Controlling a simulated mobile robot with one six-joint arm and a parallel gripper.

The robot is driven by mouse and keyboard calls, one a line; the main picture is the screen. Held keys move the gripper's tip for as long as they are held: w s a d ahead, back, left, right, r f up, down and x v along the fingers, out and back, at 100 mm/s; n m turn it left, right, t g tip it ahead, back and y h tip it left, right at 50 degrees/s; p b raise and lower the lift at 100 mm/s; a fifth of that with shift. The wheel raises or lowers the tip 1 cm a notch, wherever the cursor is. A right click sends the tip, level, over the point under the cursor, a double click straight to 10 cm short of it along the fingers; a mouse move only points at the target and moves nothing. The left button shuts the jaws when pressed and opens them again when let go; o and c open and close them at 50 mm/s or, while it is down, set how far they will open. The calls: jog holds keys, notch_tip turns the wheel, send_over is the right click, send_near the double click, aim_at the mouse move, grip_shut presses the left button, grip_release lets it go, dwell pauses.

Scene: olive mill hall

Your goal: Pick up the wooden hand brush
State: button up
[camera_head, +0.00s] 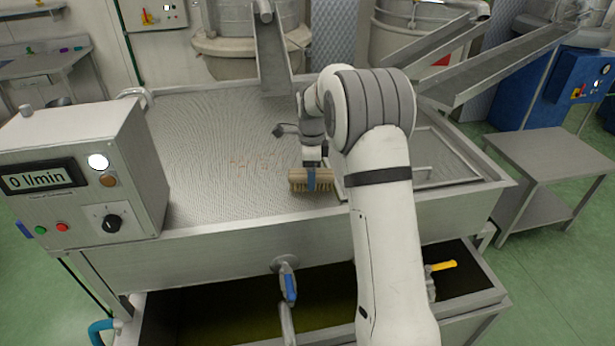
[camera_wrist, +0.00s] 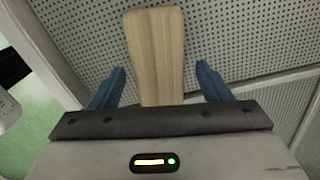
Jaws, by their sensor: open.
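The wooden hand brush (camera_head: 297,177) has a pale wooden back and bristles pointing down. It sits on the perforated metal bed (camera_head: 200,150) near the front wall of the trough. In the wrist view the brush's wooden back (camera_wrist: 155,55) lies lengthwise between the fingers. In the wrist view my gripper (camera_wrist: 160,88) is open, one blue finger on each side of the brush, with visible gaps. The brush's near end is hidden by the gripper body.
A control box (camera_head: 85,175) reading 0 l/min stands at the trough's left. A metal chute (camera_head: 272,55) comes down behind the brush. A raised frame (camera_head: 425,165) lies just right of it. The trough's front wall (camera_head: 240,232) is close.

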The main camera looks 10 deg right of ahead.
jog(key=shift+f, duration=0.5)
jog(key=c, duration=1.1)
jog(key=shift+r, duration=0.1)
notch_tip(320, 180, up, 10)
jog(key=shift+f+b, duration=0.1)
jog(key=shift+b, duration=0.8)
jog(key=o, duration=0.4)
jog(key=shift+c, duration=1.3)
jog(key=shift+s, duration=0.1)
